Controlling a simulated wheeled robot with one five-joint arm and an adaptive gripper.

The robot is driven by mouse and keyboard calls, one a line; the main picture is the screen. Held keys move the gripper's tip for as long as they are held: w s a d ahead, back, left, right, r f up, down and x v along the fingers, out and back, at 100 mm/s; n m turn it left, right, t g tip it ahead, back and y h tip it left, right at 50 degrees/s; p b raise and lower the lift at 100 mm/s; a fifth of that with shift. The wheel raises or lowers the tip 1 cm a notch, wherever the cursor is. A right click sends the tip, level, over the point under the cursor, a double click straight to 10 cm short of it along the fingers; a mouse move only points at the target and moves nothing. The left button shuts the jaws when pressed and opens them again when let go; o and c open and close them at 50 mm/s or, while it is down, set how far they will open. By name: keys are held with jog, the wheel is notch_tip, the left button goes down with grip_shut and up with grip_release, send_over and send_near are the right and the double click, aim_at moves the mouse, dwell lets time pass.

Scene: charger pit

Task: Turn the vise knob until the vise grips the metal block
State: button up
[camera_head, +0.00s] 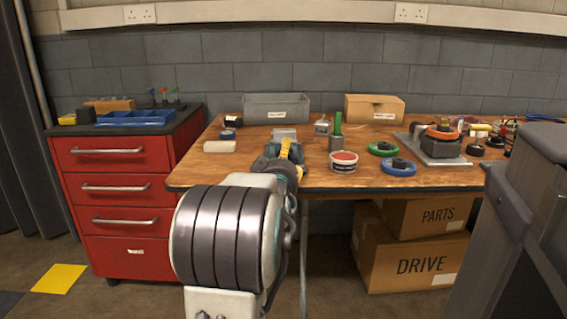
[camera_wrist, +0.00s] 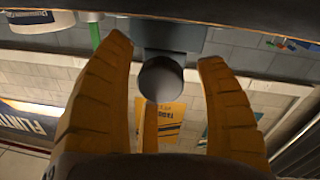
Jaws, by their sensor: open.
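A grey-blue vise body (camera_wrist: 175,40) is behind the knob. The fingers are spread, one on each side of the knob, with visible gaps to it. In the head view, my gripper (camera_head: 290,150) is over the front edge of the bench, and it and my arm hide most of the vise. A pale grey part (camera_head: 283,133) shows just beyond; I cannot tell whether it is the vise or the metal block.
The wooden bench (camera_head: 230,177) holds a white tub (camera_head: 343,161) close right of my gripper, green (camera_head: 382,149) and blue (camera_head: 398,167) rings, and a grey bin (camera_head: 275,106) behind. A red drawer cabinet (camera_head: 112,200) stands left. Cardboard boxes (camera_head: 415,255) are under the bench.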

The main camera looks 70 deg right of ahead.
jog(key=shift+d, duration=0.2)
jog(key=c, duration=1.2)
